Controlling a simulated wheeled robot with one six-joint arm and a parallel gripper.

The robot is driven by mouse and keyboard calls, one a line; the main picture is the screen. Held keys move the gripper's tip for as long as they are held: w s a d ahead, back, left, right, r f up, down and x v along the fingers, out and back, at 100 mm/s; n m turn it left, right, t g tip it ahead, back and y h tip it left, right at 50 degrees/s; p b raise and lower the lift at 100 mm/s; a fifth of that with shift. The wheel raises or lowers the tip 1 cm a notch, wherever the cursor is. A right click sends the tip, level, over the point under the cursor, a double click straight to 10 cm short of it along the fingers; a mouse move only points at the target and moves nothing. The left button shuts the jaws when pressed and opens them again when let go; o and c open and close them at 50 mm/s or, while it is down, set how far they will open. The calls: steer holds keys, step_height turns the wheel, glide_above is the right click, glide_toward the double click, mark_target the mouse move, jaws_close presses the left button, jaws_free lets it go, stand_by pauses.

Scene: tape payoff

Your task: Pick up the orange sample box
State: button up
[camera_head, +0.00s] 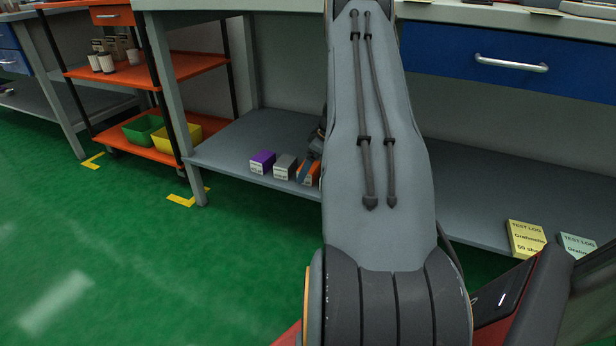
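The orange sample box (307,174) lies on the lower grey shelf of the bench, at the right end of a row of small boxes. Its right part is hidden behind my arm. A dark part of my gripper (317,146) shows just above and behind the orange box, at the left edge of my arm. The fingers are mostly hidden, so I cannot tell whether they are open or touch the box.
A grey box (285,167) and a purple box (262,162) stand left of the orange one. Yellow (526,239) and pale green (577,246) test logs lie at the right. An orange cart (115,130) holds bins. The green floor (170,270) is clear at the left.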

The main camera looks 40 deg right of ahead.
steer(key=shift+f, duration=0.1)
steer(key=shift+c, duration=0.2)
steer(key=c, duration=1.1)
steer(key=shift+c, duration=0.2)
